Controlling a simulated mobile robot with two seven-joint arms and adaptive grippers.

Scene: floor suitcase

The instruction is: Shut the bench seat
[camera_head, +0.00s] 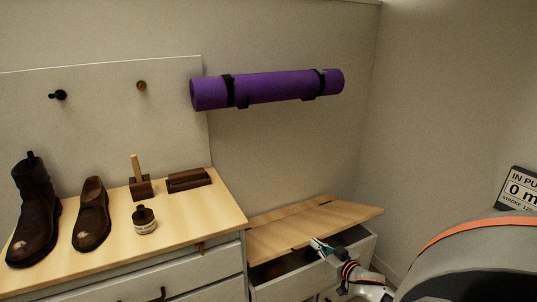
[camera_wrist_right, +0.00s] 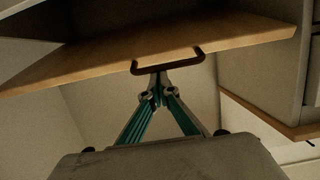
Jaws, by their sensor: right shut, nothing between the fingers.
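The bench seat is a light wooden lid (camera_head: 310,222) on a pale box (camera_head: 350,258) at the lower right of the head view. The lid is tilted partly open, with a dark gap under its front edge. My right gripper (camera_head: 318,245) is at that front edge. In the wrist view the lid (camera_wrist_right: 230,35) crosses the top, with a dark U-shaped handle (camera_wrist_right: 170,68) at its edge. My shut right fingertips (camera_wrist_right: 158,80) appear at or just below the handle, with nothing between them; contact is unclear. My left gripper is out of view.
A purple rolled mat (camera_head: 275,88) hangs on the wall above. A wall stands close on the right.

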